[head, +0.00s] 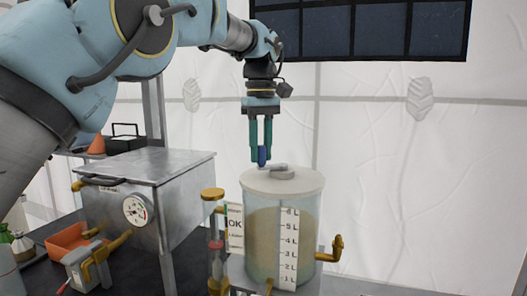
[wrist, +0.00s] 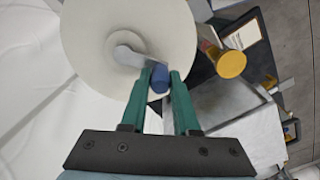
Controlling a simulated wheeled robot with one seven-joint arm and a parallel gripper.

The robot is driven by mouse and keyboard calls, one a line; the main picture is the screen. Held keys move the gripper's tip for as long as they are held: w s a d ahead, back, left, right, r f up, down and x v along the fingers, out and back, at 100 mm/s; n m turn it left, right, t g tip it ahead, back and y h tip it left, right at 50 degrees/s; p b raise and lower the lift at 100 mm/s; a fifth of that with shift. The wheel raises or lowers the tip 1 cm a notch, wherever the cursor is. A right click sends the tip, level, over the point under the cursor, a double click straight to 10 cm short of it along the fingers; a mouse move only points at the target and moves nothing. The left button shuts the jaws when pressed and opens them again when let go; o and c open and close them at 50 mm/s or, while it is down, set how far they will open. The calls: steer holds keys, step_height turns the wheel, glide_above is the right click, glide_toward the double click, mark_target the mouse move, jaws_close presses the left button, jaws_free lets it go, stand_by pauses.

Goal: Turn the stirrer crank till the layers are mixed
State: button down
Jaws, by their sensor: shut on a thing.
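The stirrer tank (head: 262,240) is a clear cylinder with a pale lid (head: 308,183) and a litre scale on its front. Its contents look an even tan, with no layer line that I can make out. The grey crank arm (wrist: 127,56) lies on the lid, which also shows in the wrist view (wrist: 100,25). A blue crank knob (wrist: 160,78) stands at the crank's end. My gripper (head: 261,152) points down from above with its green fingers shut on the knob. In the wrist view, the fingers (wrist: 160,82) sit on both sides of it.
A metal box with a dial (head: 137,208) stands left of the tank. A brass-capped column (head: 213,195) and an "OK" card (head: 235,228) are close to the tank's left side. A brass tap (head: 335,248) sticks out right. An orange tray (head: 75,236) lies far left.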

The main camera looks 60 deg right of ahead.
steer(key=m, duration=0.2)
steer(key=w+d+m, duration=0.1)
steer(key=shift+d+m, duration=0.2)
steer(key=shift+m, duration=0.2)
steer(key=m, duration=0.1)
steer(key=d+m, duration=0.1)
steer(key=shift+w+m, duration=0.3)
steer(key=shift+m, duration=0.1)
steer(key=m, duration=0.1)
steer(key=d+m, duration=0.1)
steer(key=m, duration=0.1)
steer(key=shift+w+d, duration=0.1)
steer(key=shift+d, duration=0.2)
steer(key=shift+d+m, duration=0.3)
steer(key=shift+m, duration=0.4)
steer(key=shift+d+m, duration=0.25)
steer(key=shift+m, duration=0.45)
steer(key=c, duration=0.7)
jaws_free()
steer(key=shift+o, duration=0.2)
